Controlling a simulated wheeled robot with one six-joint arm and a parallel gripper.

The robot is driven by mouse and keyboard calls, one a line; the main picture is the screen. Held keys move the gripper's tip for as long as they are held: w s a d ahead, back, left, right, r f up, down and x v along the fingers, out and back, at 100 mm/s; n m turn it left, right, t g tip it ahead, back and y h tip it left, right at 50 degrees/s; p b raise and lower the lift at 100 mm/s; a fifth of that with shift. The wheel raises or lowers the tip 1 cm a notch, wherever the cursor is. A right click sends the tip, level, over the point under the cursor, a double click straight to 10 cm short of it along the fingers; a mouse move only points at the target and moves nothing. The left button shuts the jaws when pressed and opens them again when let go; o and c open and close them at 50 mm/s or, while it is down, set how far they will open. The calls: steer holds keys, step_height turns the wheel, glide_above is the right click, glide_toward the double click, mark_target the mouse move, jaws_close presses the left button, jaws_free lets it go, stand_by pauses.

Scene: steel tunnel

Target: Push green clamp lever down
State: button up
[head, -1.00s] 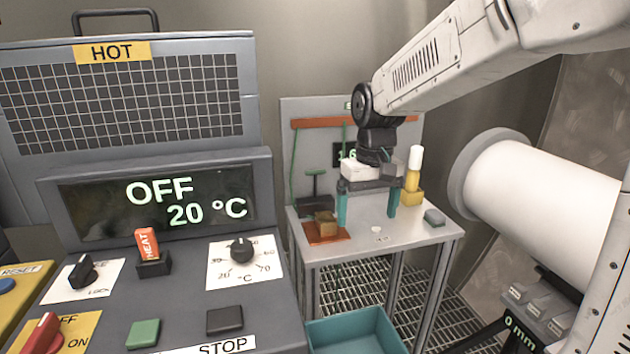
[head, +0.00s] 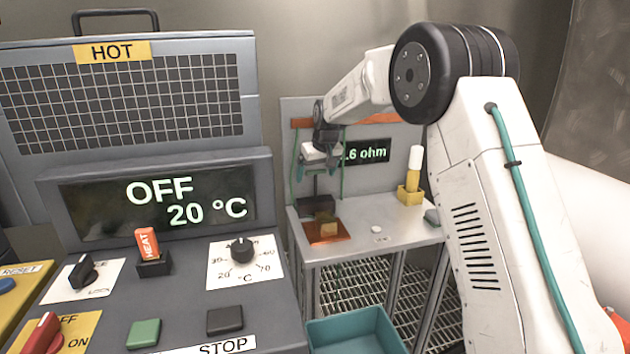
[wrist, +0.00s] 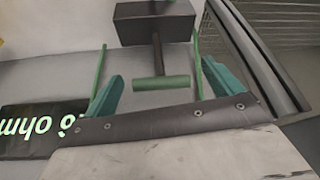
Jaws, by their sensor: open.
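The green clamp lever (wrist: 162,83) is a green crossbar on a dark stem rising from a dark block (wrist: 155,22) in the wrist view. In the head view the block (head: 316,204) stands at the left of the small metal table, and my gripper hides the lever's bar. My gripper (head: 318,170) is above the clamp, pointing down. In the wrist view my gripper (wrist: 168,90) is open, one teal finger on each side of the lever's bar. The bar appears between the fingers with gaps at both ends; I cannot tell the height gap.
A copper-coloured plate (head: 340,238) with a small brown block lies before the clamp. An ohm display (head: 367,152) stands behind. A white-and-yellow bottle (head: 414,168) is at right. A teal bin (head: 357,333) is below. The heater console (head: 190,290) fills the left.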

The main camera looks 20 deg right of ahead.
mark_target(315, 175)
steer(key=shift+x, duration=1.7)
steer(key=shift+c, duration=0.3)
steer(key=c, duration=1.3)
steer(key=shift+s+a, duration=0.1)
steer(key=shift+a, duration=0.05)
